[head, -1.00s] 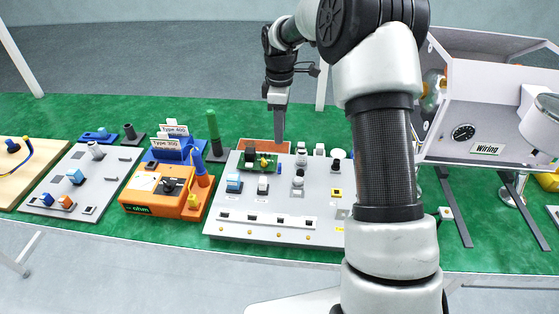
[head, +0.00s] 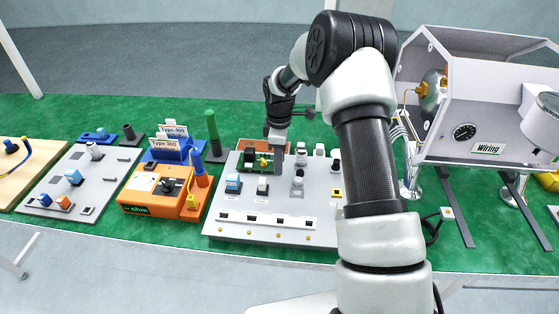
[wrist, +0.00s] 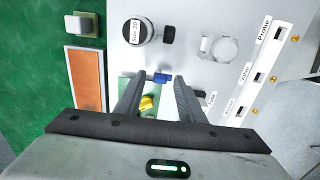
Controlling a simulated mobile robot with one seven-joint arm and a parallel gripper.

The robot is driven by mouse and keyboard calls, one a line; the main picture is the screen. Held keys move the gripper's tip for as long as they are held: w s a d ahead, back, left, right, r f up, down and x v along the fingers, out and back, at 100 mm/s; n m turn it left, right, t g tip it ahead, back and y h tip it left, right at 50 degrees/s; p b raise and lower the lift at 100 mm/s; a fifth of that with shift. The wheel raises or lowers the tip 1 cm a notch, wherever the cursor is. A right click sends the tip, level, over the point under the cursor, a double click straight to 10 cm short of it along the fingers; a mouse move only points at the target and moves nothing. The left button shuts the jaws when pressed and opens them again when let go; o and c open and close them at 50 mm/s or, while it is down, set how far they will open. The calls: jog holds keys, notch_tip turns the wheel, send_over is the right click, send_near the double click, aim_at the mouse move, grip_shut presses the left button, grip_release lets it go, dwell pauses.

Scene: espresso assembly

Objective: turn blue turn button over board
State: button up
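The blue turn button (wrist: 162,77) is a small blue piece at the edge of the green board (wrist: 127,112), on the grey panel. In the wrist view it lies between my gripper's fingertips (wrist: 160,80), with a small gap to each side. My gripper is open and points down at the panel. In the head view, my gripper (head: 277,168) hides the button and stands beside the green board (head: 252,163). A yellow part (wrist: 147,103) on the board shows between the fingers. The fingers hide other parts of the board.
A black knob (wrist: 137,31) and a clear round part (wrist: 221,47) stand on the panel beyond the fingertips. The orange meter (head: 160,195) stands left of the panel (head: 225,227), and the white wiring housing (head: 480,115) at right.

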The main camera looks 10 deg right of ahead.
grip_shut()
jog(key=shift+m, duration=0.4)
jog(key=m, duration=0.3)
jog(key=shift+m+b, duration=0.3)
jog(key=shift+m, duration=0.1)
jog(key=m, duration=0.4)
jog(key=shift+m, duration=0.3)
jog(key=m, duration=0.4)
jog(key=shift+w+a+b, duration=0.1)
jog(key=shift+w+b, duration=0.05)
jog(key=shift+b, duration=0.15)
jog(key=m, duration=0.4)
jog(key=shift+m, duration=0.3)
